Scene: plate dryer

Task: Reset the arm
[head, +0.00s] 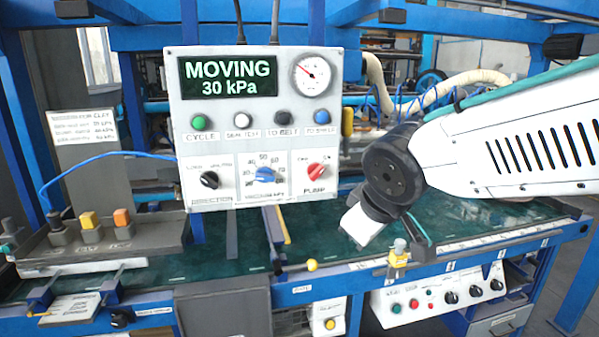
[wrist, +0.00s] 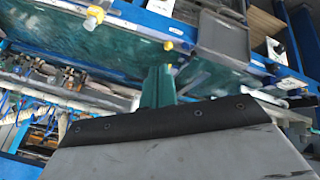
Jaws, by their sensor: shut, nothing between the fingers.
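My arm reaches in from the right in the head view, and its wrist end points down over the green belt (head: 470,215). My gripper (wrist: 158,88) shows in the wrist view as narrow teal fingers beyond a dark-edged grey plate. It is shut and empty, and nothing hangs from it. In the head view the fingertips are hard to make out. A control panel (head: 330,130) stands left of my wrist, with a display (head: 228,77) reading "MOVING 30 kPa".
The panel has a gauge (head: 312,75), several buttons and a red pump knob (head: 316,170). A yellow-topped fitting (head: 398,257) stands on the front rail below my wrist. A lower button box (head: 440,297) hangs at the front right. Blue frame beams surround the machine.

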